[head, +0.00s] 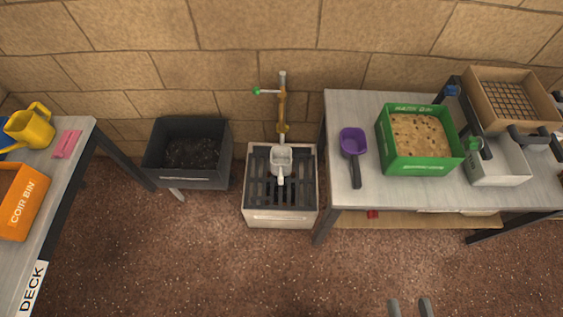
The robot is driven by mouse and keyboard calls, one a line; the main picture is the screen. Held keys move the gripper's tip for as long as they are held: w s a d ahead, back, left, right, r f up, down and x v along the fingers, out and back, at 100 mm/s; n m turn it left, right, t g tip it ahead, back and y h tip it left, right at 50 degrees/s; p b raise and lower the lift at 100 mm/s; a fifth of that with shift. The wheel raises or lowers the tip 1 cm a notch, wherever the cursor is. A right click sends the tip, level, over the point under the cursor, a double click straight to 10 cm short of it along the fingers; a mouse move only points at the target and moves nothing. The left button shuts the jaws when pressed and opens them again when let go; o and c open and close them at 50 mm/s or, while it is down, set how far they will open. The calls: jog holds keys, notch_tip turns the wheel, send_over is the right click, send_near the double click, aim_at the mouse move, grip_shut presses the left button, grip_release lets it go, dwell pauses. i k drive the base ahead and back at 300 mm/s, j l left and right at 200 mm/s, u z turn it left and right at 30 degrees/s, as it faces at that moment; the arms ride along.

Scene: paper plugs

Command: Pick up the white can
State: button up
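The white can (281,158) stands on a dark slotted grate (258,190) on top of a pale box-shaped stand, below a brass tap. A narrow pale part of the can points toward the viewer. My gripper (410,304) shows only as two grey fingertips at the bottom edge, right of centre. The fingertips are apart with nothing visible between them. The gripper is far from the can, in front of it and to its right in the picture. The rest of the gripper is out of frame.
A table (343,106) stands right of the grate, holding a purple scoop (353,143), a green bin (420,165) and other boxes. A dark tub (187,181) stands left. Another table (70,175) at far left holds a yellow can (30,128). The floor (230,265) in front is clear.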

aim_at(280, 160)
jog(key=i+j, duration=0.1)
jog(key=j, duration=0.35)
jog(key=i+j, duration=0.1)
jog(key=j, duration=0.35)
jog(key=i+j, duration=0.15)
jog(key=j, duration=0.3)
jog(key=i+j, duration=0.1)
jog(key=j, duration=0.4)
jog(key=i+j, duration=0.1)
jog(key=j, duration=0.35)
jog(key=i+j, duration=0.1)
jog(key=j, duration=0.35)
jog(key=i+z, duration=0.05)
